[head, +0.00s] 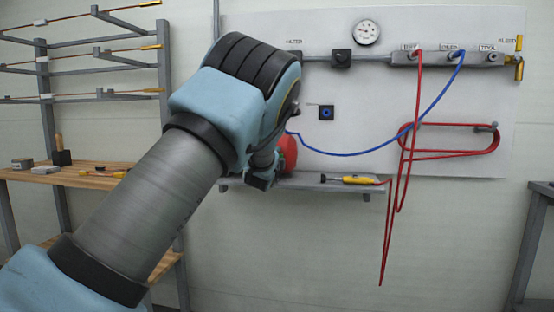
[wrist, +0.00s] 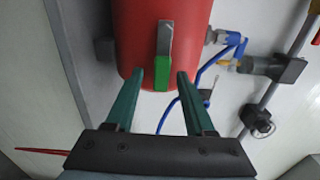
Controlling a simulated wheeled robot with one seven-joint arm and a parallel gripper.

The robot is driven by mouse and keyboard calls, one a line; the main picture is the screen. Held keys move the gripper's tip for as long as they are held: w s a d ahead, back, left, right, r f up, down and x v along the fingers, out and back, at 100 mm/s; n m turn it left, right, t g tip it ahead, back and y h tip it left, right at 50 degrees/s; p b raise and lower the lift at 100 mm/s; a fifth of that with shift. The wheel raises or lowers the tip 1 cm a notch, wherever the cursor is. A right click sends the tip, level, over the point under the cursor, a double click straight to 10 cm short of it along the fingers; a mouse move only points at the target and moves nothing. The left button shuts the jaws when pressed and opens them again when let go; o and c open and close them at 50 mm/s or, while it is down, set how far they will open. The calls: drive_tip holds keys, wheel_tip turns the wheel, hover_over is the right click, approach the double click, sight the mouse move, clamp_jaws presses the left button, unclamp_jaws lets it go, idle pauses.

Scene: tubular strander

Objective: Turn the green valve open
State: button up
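The green valve (wrist: 163,70) shows in the wrist view as a flat bar, grey above with a green lower face, in front of a red cylinder (wrist: 190,30). My gripper (wrist: 162,78) is open, with one green finger on each side of the bar's lower end. Gaps show between the bar and both fingers; whether the bar lies at fingertip depth I cannot tell. In the head view my arm hides the valve, and only part of the red cylinder (head: 288,152) shows beside my wrist.
A wall panel (head: 480,95) carries a gauge (head: 366,32), a pipe manifold (head: 450,59), a blue hose (head: 433,101) and a red hose (head: 418,90). A yellow-handled tool (head: 358,180) lies on a narrow shelf below. A wooden bench (head: 85,176) stands at left.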

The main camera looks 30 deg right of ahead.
drive_tip(key=b+v, duration=0.1)
drive_tip(key=v, duration=1)
drive_tip(key=shift+w+d, duration=0.1)
